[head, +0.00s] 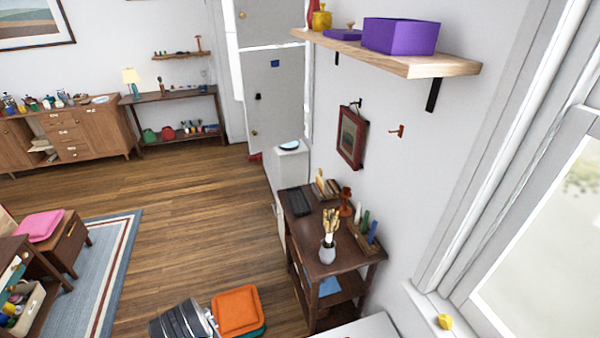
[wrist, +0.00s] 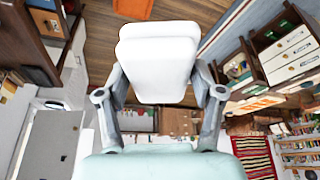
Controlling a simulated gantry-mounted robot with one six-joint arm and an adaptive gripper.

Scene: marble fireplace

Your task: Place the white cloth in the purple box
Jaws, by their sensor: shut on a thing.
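The purple box (head: 400,37) stands on a wooden wall shelf at the upper right of the head view, and I cannot see into it clearly. A flat purple piece (head: 343,34) lies on the shelf to its left. In the wrist view, my gripper (wrist: 159,82) is shut on the white cloth (wrist: 158,62), which looks like a thick folded pad with a finger on each side. The cloth is held up in the air, with floor and furniture far beyond it. My gripper and the cloth do not show in the head view.
The wooden shelf (head: 432,68) also holds a yellow vase (head: 322,19) and a red item left of the box. Below it are a framed picture (head: 352,138) and a dark table (head: 325,262) with brushes and books. A window borders the right side.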

